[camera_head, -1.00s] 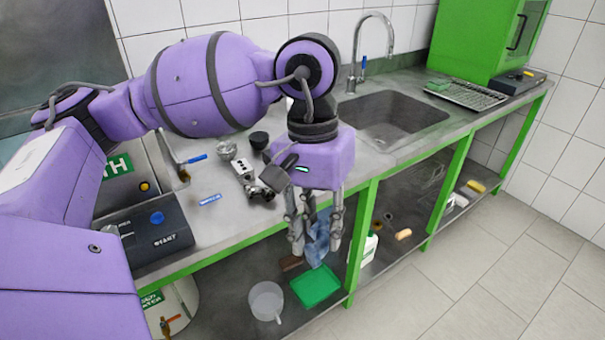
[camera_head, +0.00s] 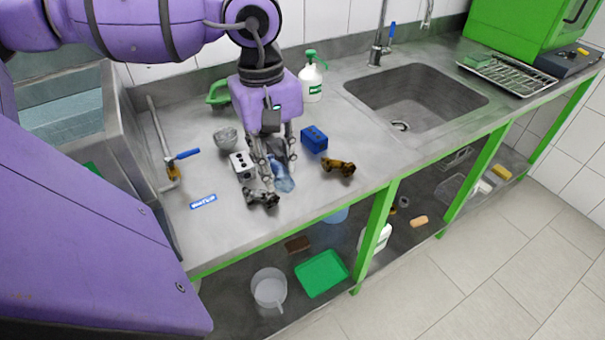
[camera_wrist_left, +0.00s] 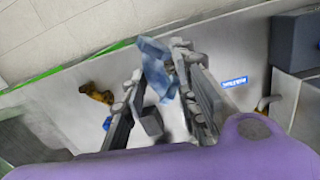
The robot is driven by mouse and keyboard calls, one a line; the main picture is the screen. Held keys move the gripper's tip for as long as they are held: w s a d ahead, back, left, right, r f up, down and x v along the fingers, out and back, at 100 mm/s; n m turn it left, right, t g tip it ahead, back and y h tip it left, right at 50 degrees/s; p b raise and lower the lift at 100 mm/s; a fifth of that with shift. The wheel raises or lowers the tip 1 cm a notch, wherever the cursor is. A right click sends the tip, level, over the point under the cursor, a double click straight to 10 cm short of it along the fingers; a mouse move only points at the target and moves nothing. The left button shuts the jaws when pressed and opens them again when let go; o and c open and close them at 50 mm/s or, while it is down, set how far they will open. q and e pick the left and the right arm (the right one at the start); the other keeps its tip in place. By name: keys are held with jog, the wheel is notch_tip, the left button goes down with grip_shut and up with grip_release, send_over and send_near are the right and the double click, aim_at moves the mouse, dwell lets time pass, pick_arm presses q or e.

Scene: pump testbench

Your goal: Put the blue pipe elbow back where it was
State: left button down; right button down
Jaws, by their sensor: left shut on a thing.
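The blue pipe elbow (camera_head: 283,180) is between the fingers of my left gripper (camera_head: 272,172), which is shut on it. It also shows in the left wrist view (camera_wrist_left: 157,72), sticking out past the fingertips. The gripper points down over the steel worktop (camera_head: 225,228), near its front edge. I cannot tell whether the elbow touches the worktop. The fingers hide part of it. My right gripper is not in view.
A grey block with holes (camera_head: 241,164) and a dark metal fitting (camera_head: 262,198) are close beside the gripper. A blue block (camera_head: 314,138) and a brass fitting (camera_head: 339,166) lie to the right. The sink (camera_head: 415,97) is farther right. The front left worktop is mostly clear.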

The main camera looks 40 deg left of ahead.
pick_arm(q)
jog(key=w+f, duration=0.2)
jog(key=w+a+f, duration=0.1)
jog(key=w+f, duration=0.1)
jog(key=w, duration=0.1)
jog(key=w+f, duration=0.2)
jog(key=w, duration=0.1)
jog(key=shift+w+a+f, duration=0.2)
jog(key=shift+a+f, duration=0.05)
jog(key=shift+a, duration=0.05)
jog(key=shift+w+f, duration=0.3)
jog(key=shift+f, duration=0.1)
jog(key=shift+w+a+f, duration=0.15)
jog(key=shift+f, duration=1.6)
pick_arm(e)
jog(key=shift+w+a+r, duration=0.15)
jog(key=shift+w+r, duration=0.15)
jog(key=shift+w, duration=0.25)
pick_arm(q)
jog(key=shift+f, duration=0.1)
jog(key=c, duration=1.4)
grip_release()
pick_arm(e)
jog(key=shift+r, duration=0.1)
